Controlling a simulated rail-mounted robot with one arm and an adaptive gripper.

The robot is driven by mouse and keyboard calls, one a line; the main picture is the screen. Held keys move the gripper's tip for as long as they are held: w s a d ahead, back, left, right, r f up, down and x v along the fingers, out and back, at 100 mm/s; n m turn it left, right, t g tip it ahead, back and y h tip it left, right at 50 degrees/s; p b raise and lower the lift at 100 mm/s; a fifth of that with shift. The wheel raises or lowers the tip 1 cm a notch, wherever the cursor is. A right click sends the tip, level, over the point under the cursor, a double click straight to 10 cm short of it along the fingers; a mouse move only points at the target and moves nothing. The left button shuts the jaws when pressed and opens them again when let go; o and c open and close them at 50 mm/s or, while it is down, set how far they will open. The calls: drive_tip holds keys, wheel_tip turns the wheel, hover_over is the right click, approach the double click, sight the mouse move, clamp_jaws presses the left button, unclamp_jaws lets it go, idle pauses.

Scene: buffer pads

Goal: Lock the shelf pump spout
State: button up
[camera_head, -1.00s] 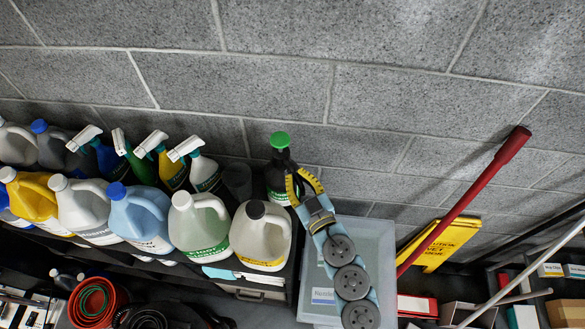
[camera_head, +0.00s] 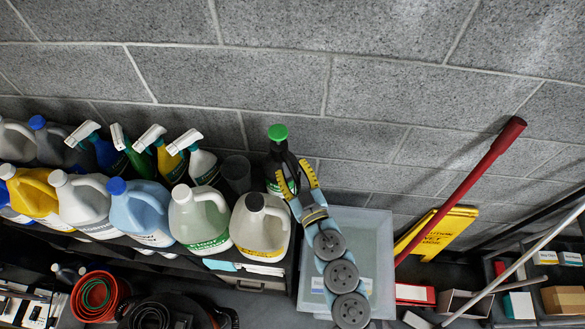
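A dark bottle with a green top (camera_head: 278,133) stands at the right end of the shelf, close to the wall. It is the only thing here that looks like a pump; its spout cannot be made out. My gripper (camera_head: 294,172), with yellow-and-black fingers, is in front of the bottle's lower right side, below the green top. The fingers are spread with a gap between them, and they partly hide the bottle's body. I cannot tell whether they touch it.
White-headed spray bottles (camera_head: 200,158) and several jugs, the nearest a white one (camera_head: 260,228), crowd the shelf to the left. A translucent bin (camera_head: 376,262) is under my arm. A red pole (camera_head: 465,188) leans on the wall at right, by a yellow sign (camera_head: 447,228).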

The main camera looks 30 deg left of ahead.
sight(298, 181)
drive_tip(key=shift+d, duration=0.1)
drive_tip(key=shift+v, duration=2.2)
drive_tip(key=v, duration=0.7)
drive_tip(key=shift+s, duration=0.2)
drive_tip(key=shift+d, duration=0.15)
